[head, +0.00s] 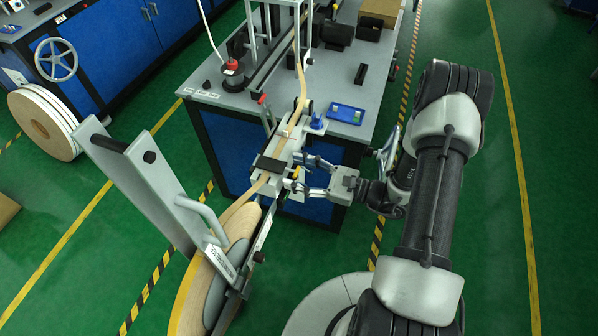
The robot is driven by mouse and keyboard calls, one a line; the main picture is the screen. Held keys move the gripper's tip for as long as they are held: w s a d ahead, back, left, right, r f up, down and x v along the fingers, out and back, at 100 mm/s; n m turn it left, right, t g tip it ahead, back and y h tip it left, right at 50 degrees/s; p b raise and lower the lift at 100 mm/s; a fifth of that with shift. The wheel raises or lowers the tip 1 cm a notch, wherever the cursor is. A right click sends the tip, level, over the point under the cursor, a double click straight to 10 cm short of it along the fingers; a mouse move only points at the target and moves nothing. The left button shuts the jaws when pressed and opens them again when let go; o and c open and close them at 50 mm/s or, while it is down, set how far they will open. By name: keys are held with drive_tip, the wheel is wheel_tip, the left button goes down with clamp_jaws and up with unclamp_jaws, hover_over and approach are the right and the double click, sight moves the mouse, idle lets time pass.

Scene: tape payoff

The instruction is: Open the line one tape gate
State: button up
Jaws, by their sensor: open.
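I cannot tell for certain which part is the line one tape gate. A tan tape runs from a large reel (206,285) up through a grey tape guide (281,152) at the front edge of the machine table. A black block (269,164) sits across the guide. A small yellow-tipped part (296,172) sticks out on the guide's right side. My gripper (298,173) reaches in from the right, its fingers open, one on either side of this yellow-tipped part. Whether they touch it cannot be told. A grey arm with a handle (207,216) stands over the reel, raised and tilted.
The grey table (205,92) holds a blue tray (347,113), black boxes (339,34) and a red-topped device (232,72). Another blue machine with a handwheel (56,60) stands at the left. Green floor is free on the right.

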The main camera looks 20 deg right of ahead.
drive_tip(key=shift+c, duration=0.2)
clamp_jaws()
idle(0.4)
